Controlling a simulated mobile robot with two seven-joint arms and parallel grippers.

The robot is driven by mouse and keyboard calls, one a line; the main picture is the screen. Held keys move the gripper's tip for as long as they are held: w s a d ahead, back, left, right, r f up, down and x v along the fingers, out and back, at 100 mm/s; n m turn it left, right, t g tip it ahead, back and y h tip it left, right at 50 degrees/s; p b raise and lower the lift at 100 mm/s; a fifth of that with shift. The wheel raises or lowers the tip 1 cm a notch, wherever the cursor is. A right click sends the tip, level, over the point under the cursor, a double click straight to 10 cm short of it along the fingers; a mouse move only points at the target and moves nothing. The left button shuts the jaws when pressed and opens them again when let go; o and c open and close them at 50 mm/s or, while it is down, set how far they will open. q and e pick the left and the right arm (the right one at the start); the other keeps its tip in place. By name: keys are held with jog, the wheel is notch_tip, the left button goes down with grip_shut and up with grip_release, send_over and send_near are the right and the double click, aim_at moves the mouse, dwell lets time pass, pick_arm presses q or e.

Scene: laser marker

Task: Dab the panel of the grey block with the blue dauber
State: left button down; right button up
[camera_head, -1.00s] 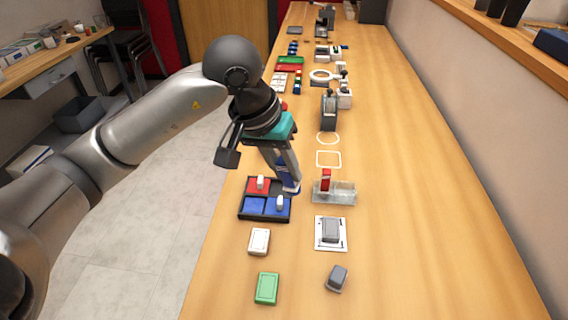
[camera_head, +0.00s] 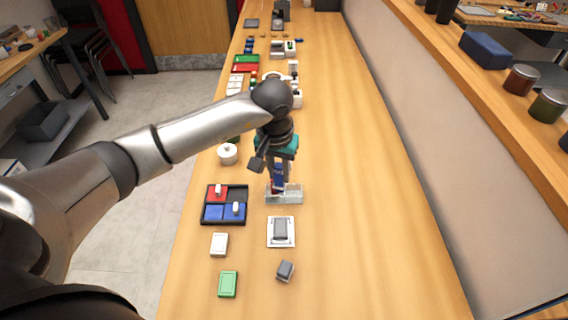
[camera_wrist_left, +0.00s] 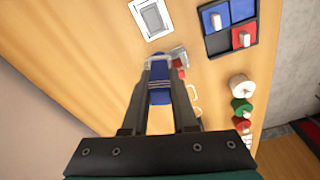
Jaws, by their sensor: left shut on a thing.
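My left gripper (camera_head: 277,184) is shut on the blue dauber (camera_wrist_left: 160,80), held upright between its fingers. It is over the left part of a clear stand (camera_head: 290,196); I cannot tell whether the dauber touches it. A red piece (camera_wrist_left: 179,68) on the stand shows beside the dauber in the left wrist view. A grey block (camera_head: 281,229) lies on a white framed mat in front of the stand and also shows in the left wrist view (camera_wrist_left: 152,18). A second grey block (camera_head: 285,270) lies nearer, slightly turned. My right gripper is not in view.
A black tray (camera_head: 246,204) with red and blue pads and white-handled pieces stands left of the stand. A white block (camera_head: 219,243) and a green block (camera_head: 228,283) lie nearer. A round white pot (camera_head: 228,153) stands behind the tray. The table's right side is clear.

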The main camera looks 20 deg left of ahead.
aim_at(279, 185)
pick_arm(q)
jog(key=shift+f, duration=0.25)
jog(key=shift+f+b, duration=1.5)
jog(key=shift+f, duration=0.85)
jog(key=shift+r, duration=0.1)
jog(key=shift+w+a, duration=0.1)
